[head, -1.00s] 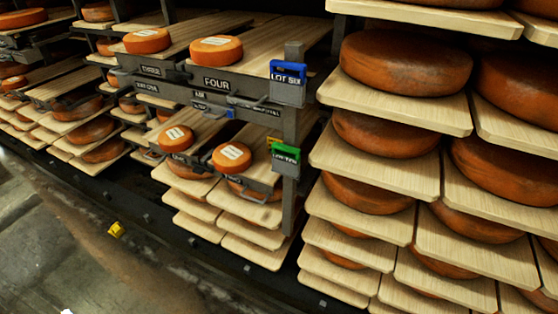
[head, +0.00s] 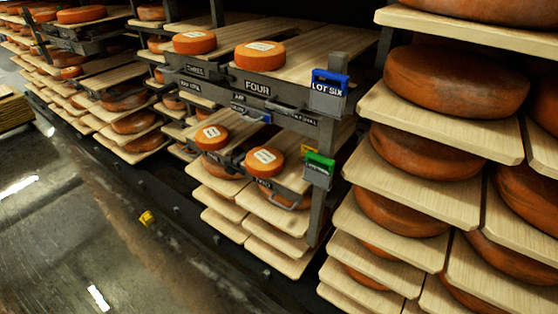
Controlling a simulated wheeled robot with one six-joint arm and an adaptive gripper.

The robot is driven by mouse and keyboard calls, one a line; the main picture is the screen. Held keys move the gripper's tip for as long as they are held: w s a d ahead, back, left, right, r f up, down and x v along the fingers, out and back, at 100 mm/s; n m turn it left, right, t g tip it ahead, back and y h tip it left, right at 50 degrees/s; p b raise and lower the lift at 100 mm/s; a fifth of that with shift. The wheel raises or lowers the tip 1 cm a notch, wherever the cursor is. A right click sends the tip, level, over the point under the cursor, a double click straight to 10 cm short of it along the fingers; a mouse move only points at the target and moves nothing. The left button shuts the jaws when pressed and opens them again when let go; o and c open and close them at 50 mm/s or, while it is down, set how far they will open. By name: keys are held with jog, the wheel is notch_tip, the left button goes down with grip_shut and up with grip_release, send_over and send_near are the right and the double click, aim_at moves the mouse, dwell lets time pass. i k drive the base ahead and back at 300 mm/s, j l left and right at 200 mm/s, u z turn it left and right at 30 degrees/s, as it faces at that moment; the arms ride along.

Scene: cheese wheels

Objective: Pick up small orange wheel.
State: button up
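Several small orange wheels with pale labels sit on the middle rack in the head view. On its upper shelf are one at the left (head: 194,43) and one above the FOUR sign (head: 260,56). On the lower shelf are one at the left (head: 211,137) and one at the right (head: 264,161). All four lie flat near the front edges of their boards. The frames do not show which one the task means. My gripper is not in view.
Large brown wheels (head: 455,84) on pale boards fill the right rack. A blue LOT SIX tag (head: 330,88) and a green tag (head: 319,168) hang on the grey post. A yellow object (head: 147,218) lies low at the rack's foot. The floor (head: 60,240) at lower left is mostly clear.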

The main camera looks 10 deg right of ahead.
aim_at(262, 162)
jog(key=j+z, duration=0.1)
jog(key=z, duration=0.35)
jog(key=i+j+z, duration=0.15)
jog(key=j, duration=0.15)
jog(key=i+j+z, duration=0.2)
jog(key=j+z, duration=0.15)
jog(key=j, duration=0.2)
jog(key=i+j+z, duration=0.2)
jog(key=j, duration=0.15)
jog(key=i+j, duration=0.15)
jog(key=j, duration=0.5)
jog(key=i+j+z, duration=0.1)
jog(key=j, duration=0.5)
jog(key=i+j, duration=0.15)
jog(key=j, duration=0.5)
jog(key=i+j+z, duration=0.1)
jog(key=j, duration=0.55)
jog(key=i+j, duration=0.1)
jog(key=j, duration=0.55)
jog(key=k+j, duration=0.1)
jog(key=j, duration=0.3)
jog(key=k+j+z, duration=0.1)
jog(key=j+z, duration=0.3)
jog(key=k+j+z, duration=0.2)
jog(key=j+z, duration=0.25)
jog(key=l+z, duration=0.1)
jog(key=z, duration=1.85)
